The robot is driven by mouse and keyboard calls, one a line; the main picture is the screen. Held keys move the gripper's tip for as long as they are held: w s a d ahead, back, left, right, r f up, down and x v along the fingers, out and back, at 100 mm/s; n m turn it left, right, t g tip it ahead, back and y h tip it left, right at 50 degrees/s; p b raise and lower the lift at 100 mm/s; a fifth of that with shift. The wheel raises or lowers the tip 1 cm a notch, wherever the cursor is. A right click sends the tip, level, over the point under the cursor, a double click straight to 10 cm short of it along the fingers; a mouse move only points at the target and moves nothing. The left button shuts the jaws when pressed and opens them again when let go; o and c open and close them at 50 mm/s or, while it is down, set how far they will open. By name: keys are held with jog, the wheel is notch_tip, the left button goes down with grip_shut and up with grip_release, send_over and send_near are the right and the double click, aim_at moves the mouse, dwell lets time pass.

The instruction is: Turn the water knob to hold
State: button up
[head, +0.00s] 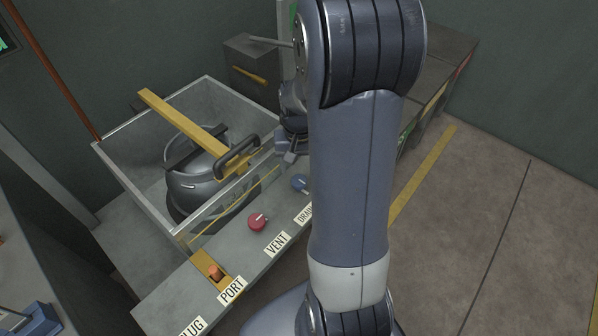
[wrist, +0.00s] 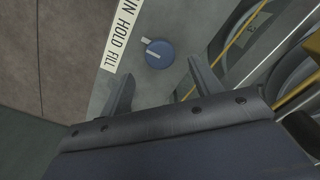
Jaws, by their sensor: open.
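The water knob (wrist: 160,55) is a round blue dial on a grey panel in the wrist view. A pale mark shows at its upper left edge, and a small light line lies on its face. The label strip (wrist: 121,30) to its left reads "IN HOLD FILL", its top cut off. I cannot tell for sure which word the knob points to. In the head view the blue knob (head: 300,184) is partly hidden by my arm, beside the "DRAIN" label. My gripper (wrist: 160,88) is open and empty, its fingers apart and just below the knob in the wrist view.
A red knob (head: 258,222) by "VENT" and an orange piece (head: 214,272) by "PORT" sit on the same panel. Behind is a glass-walled tank (head: 130,172) holding a dark cylinder (head: 195,190) under a yellow bar (head: 183,121). Open floor (head: 480,215) lies right.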

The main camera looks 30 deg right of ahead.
aim_at(299, 180)
notch_tip(299, 180, up, 6)
jog(key=shift+f, duration=0.25)
jog(key=shift+f, duration=0.1)
notch_tip(299, 180, down, 11)
jog(key=shift+r+b, duration=0.1)
jog(key=shift+b, duration=0.4)
jog(key=shift+m, duration=0.3)
